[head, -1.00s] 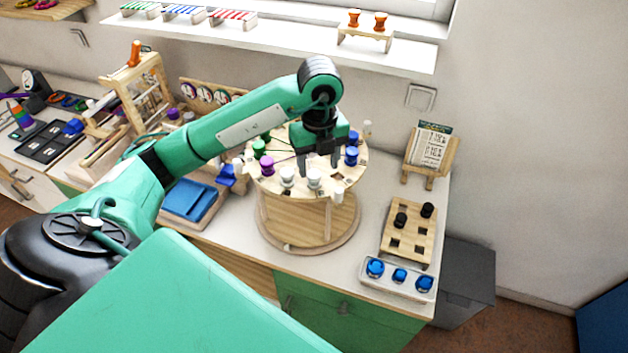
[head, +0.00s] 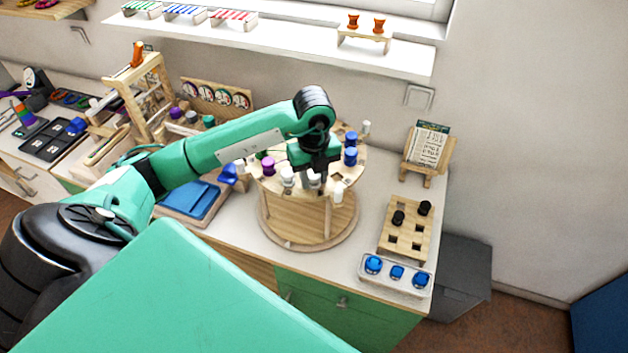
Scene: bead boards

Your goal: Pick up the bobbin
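A round two-level wooden stand (head: 292,221) on the counter carries several bobbins around its top. A purple bobbin (head: 268,166) and a white bobbin (head: 287,176) stand at its front left. Another white bobbin (head: 314,181) shows directly under my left gripper (head: 315,176), partly hidden by it. My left gripper points down with its fingers at this bobbin's level; whether they touch it or are closed on it cannot be told. Two blue bobbins (head: 350,156) stand at the back right of the stand. My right gripper is not in view.
A wooden block with square holes (head: 405,232) holds two black bobbins. A white tray (head: 394,280) with blue bobbins lies in front of it. A card stand (head: 427,152) is at the back right. A blue tray (head: 190,199) lies left of the stand.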

